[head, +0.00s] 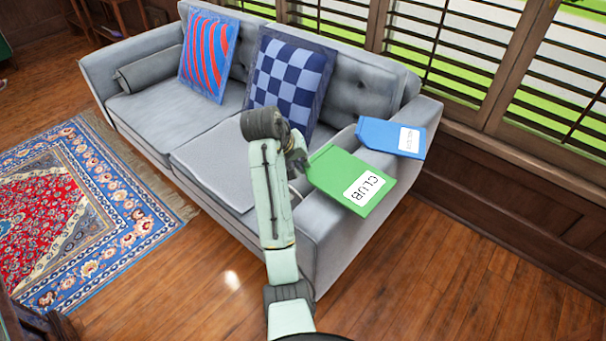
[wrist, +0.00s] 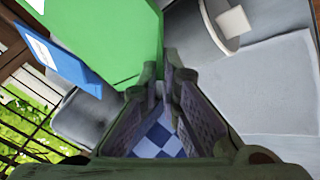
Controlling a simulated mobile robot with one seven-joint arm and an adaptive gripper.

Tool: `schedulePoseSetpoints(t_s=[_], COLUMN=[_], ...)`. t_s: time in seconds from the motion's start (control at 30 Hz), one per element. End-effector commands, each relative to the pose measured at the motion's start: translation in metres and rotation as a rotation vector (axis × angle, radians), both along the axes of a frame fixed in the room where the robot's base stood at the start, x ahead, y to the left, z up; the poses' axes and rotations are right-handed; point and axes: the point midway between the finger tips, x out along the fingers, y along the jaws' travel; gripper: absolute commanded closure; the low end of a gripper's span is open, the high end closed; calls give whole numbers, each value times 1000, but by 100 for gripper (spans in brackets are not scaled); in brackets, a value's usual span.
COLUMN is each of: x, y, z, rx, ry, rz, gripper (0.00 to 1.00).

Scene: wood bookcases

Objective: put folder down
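A green folder (head: 335,172) with a white label reading "CLUB" is over the near arm of the grey sofa (head: 222,165). It fills the upper left of the wrist view (wrist: 105,30). My gripper (head: 297,160) is at the folder's left corner, partly hidden behind my arm in the head view. In the wrist view, my gripper's fingertips (wrist: 160,72) are close together at the folder's edge and look shut on it. Whether the folder's underside touches the sofa arm is hidden.
A blue folder (head: 376,132) with a white label lies on the sofa arm just behind the green one. A checkered cushion (head: 290,80) and a red-blue striped cushion (head: 208,52) lean on the backrest. Shuttered windows (head: 460,50) stand behind.

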Motion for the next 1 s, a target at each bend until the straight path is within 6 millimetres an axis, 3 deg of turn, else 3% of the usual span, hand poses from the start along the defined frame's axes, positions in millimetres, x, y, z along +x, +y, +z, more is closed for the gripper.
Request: schedulePoseSetpoints(t_s=[0.17,0.4,0.57,0.9,1.0], x=[7,6,6,6,6], y=[0,0,0,0,0], z=[-4,-34,-35,-35,-35], rx=[1,1,2,1,1], ry=[1,2,-2,-1,-1], rz=[0,0,-1,0,0], gripper=[100,100,100,75,75])
